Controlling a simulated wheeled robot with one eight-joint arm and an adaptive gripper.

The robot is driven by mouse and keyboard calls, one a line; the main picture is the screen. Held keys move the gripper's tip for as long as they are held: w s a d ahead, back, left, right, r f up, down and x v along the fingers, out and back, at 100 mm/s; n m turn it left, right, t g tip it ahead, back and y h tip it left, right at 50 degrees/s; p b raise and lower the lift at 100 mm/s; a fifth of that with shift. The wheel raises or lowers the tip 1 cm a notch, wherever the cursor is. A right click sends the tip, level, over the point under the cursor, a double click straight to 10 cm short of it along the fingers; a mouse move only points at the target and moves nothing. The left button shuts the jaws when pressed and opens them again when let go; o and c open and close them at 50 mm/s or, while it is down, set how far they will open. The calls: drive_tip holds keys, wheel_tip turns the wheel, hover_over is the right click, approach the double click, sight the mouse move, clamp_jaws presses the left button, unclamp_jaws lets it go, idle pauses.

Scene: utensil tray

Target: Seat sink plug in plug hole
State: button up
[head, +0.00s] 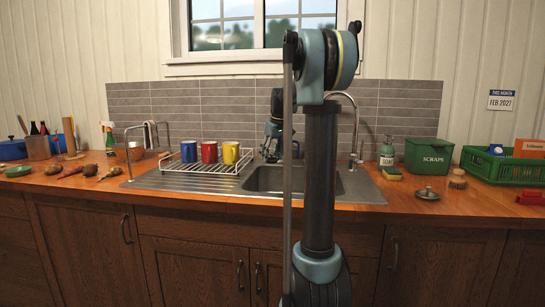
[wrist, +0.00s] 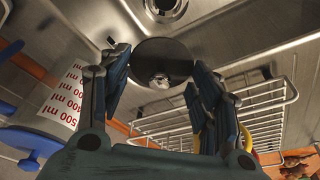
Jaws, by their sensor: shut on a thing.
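The sink plug (wrist: 152,51) is a dark round disc with a shiny metal knob at its centre. It shows in the wrist view between the two fingertips of my gripper (wrist: 162,60), which is shut on its rim. The plug hole (wrist: 164,8) is a metal ring at the top edge of the wrist view, apart from the plug and partly cut off. In the head view my gripper (head: 274,151) is over the left part of the steel sink (head: 330,182), partly behind my arm. The plug and plug hole cannot be made out there.
A wire rack (head: 205,168) with blue, red and yellow mugs stands left of the basin. The tap (head: 355,130) rises at the back right. A soap bottle (head: 386,152), green scraps bin (head: 428,155) and dark knobbed disc (head: 428,193) are on the right counter. A measuring jug (wrist: 62,95) shows in the wrist view.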

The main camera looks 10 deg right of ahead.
drive_tip(key=shift+d, duration=0.25)
drive_tip(key=shift+f, duration=0.15)
drive_tip(key=shift+f, duration=8.9)
drive_tip(key=shift+s+f, duration=0.25)
drive_tip(key=shift+f, duration=0.7)
drive_tip(key=shift+s+f, duration=0.1)
drive_tip(key=shift+s, duration=0.05)
